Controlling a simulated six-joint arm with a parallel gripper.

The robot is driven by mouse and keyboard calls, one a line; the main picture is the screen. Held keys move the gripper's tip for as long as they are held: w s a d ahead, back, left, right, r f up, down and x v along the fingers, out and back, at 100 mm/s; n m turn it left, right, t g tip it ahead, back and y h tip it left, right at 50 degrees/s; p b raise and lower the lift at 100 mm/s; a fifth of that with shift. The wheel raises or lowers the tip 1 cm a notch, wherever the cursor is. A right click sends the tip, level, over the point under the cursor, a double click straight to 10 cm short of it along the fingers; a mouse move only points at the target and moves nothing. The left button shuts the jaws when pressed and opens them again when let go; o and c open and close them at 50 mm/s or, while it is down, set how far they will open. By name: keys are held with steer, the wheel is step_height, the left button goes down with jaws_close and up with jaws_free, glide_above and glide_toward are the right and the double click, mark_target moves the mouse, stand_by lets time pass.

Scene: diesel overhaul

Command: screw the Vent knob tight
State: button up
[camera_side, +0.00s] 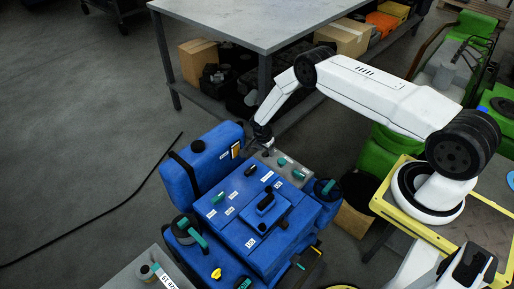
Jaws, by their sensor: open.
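A blue engine block (240,245) with small white labels stands in the middle of the view. Its labels are too small to read, so I cannot tell for sure which part is the Vent knob. My gripper (265,147) points down at the far edge of the block, over the left end of a grey plate (291,172), beside the blue tank. It is open; its fingertips are small and dark here, and I cannot tell whether they touch anything. Teal-handled parts sit on the plate right of the gripper, one nearer (282,161) and one farther right (299,174).
A blue tank (178,188) with a black cap stands close left of my gripper. A teal-handled part (196,238) and a yellow part (216,273) are at the front. A grey workbench (255,22) with boxes beneath stands behind. Open floor lies left.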

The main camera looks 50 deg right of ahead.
steer(key=shift+r, duration=0.1)
steer(key=shift+r, duration=2.7)
steer(key=shift+r, duration=2)
steer(key=shift+r, duration=0.1)
